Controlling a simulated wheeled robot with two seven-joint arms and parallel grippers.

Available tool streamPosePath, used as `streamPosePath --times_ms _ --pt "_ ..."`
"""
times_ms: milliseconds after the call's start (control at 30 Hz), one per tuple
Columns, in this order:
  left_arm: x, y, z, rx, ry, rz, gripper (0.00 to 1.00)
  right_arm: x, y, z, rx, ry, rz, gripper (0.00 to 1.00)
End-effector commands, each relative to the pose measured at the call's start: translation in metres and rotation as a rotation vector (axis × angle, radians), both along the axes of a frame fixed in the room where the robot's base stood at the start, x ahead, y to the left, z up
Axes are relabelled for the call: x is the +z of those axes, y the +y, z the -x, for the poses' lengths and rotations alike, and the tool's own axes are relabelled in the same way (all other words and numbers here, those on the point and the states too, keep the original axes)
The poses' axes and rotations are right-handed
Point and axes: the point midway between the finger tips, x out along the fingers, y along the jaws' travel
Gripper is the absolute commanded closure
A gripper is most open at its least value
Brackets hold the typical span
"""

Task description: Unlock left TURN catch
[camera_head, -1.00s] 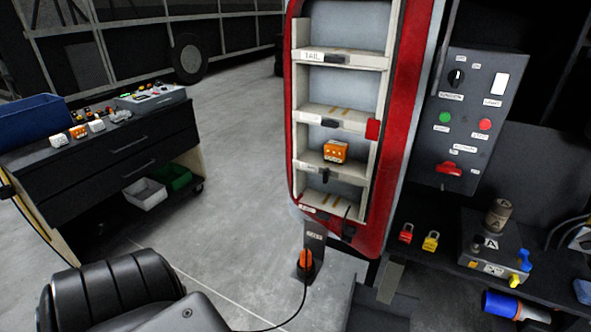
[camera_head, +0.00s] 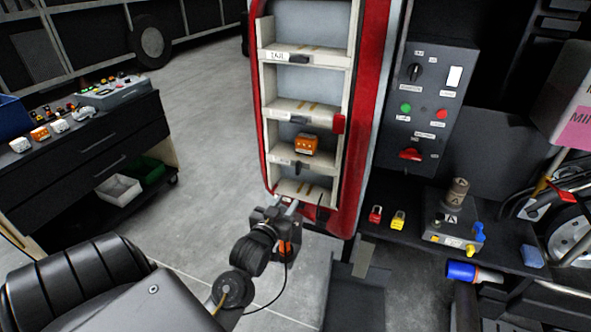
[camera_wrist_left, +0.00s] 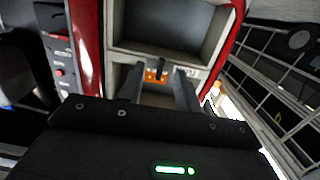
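The red-framed lamp rack (camera_head: 370,110) stands in the middle of the head view, with pale shelves and small dark catches on their front edges. The top catch (camera_head: 298,59) sits beside a TAIL label; the catch below it (camera_head: 298,119) and the lower one (camera_head: 300,165) have labels too small to read. An orange lamp block (camera_head: 305,145) sits in the rack. My left gripper (camera_head: 306,206) is at the rack's lower end, below the lower catch. In the left wrist view my left gripper (camera_wrist_left: 158,92) has its fingers apart, with a dark catch (camera_wrist_left: 160,66) and orange block beyond. My right gripper is out of view.
A grey control panel (camera_head: 424,105) with switches is right of the rack. A dark bench (camera_head: 510,258) below it holds red and yellow padlocks and a grey box (camera_head: 455,225). A dark drawer cart (camera_head: 105,150) stands at left. Open floor lies between cart and rack.

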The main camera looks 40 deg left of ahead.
Motion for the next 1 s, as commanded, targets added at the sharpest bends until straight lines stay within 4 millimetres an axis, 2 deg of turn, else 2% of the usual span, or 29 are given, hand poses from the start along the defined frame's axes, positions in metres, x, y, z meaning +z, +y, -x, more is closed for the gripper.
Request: streamPosePath --times_ms 33,100,200,367,467,800,1000 --pt "0.02 0.002 0.004 0.008 -0.032 -0.006 0.66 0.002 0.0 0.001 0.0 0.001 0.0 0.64" --pt "0.035 0.004 0.007 0.015 -0.059 -0.01 0.66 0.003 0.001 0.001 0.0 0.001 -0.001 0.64" --pt "0.044 0.005 0.009 0.02 -0.075 -0.013 0.66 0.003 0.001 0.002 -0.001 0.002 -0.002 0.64" --pt "0.044 0.007 0.005 0.02 -0.076 -0.014 0.66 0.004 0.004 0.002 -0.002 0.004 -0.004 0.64" --pt "0.046 0.011 -0.006 0.019 -0.077 -0.014 0.66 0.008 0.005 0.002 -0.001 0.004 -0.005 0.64" --pt "0.045 0.032 -0.064 0.021 -0.075 -0.013 0.66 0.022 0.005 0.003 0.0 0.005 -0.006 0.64" --pt "0.044 0.039 -0.086 0.02 -0.075 -0.013 0.66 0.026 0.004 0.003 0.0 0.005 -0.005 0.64"
